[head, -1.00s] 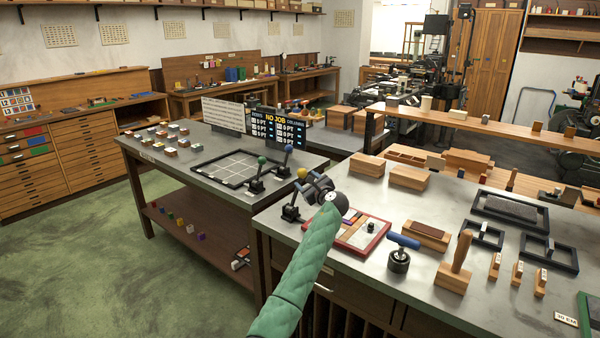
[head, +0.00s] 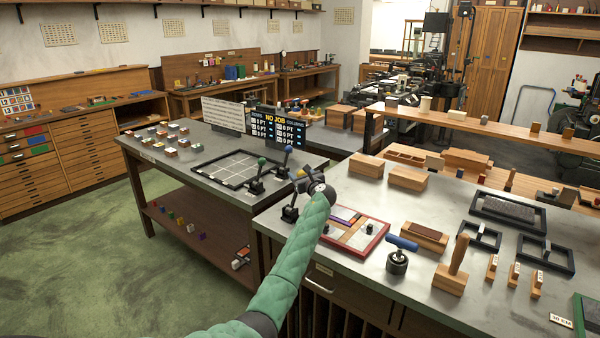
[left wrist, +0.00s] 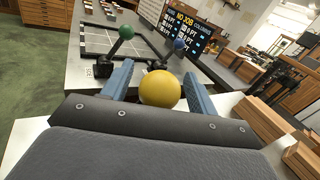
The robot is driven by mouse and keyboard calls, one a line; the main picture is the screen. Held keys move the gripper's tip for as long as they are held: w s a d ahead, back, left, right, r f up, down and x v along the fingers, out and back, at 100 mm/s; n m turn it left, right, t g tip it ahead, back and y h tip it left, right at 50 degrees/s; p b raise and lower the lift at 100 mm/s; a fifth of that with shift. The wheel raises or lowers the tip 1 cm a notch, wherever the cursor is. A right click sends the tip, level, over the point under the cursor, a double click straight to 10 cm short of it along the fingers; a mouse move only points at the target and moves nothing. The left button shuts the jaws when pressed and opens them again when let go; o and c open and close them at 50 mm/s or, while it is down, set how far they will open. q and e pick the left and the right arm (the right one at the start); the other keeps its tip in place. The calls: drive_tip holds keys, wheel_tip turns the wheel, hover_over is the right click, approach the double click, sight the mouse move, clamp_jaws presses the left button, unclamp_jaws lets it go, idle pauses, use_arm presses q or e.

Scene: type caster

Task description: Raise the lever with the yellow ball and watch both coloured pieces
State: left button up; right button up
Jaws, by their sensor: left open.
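The yellow ball (left wrist: 160,92) of the lever sits between the two blue fingers of my left gripper (left wrist: 158,70) in the left wrist view. The fingers are apart, with a visible gap on each side of the ball. In the head view my left gripper (head: 304,181) is at the lever's top and covers most of the ball. The lever's black base (head: 290,213) stands on the near bench's left corner. To its right a red-framed tray (head: 372,246) holds a purple piece (head: 344,214) and an orange-brown strip. I cannot tell which pieces the task means. My right gripper is out of view.
Levers with a green ball (head: 262,162) and a blue ball (head: 288,149) stand on the far bench, close to my gripper. A NO JOB board (head: 278,128) is behind them.

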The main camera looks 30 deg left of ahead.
use_arm(q)
drive_tip(key=shift+w+a, duration=0.15)
drive_tip(key=shift+a, duration=0.1)
clamp_jaws()
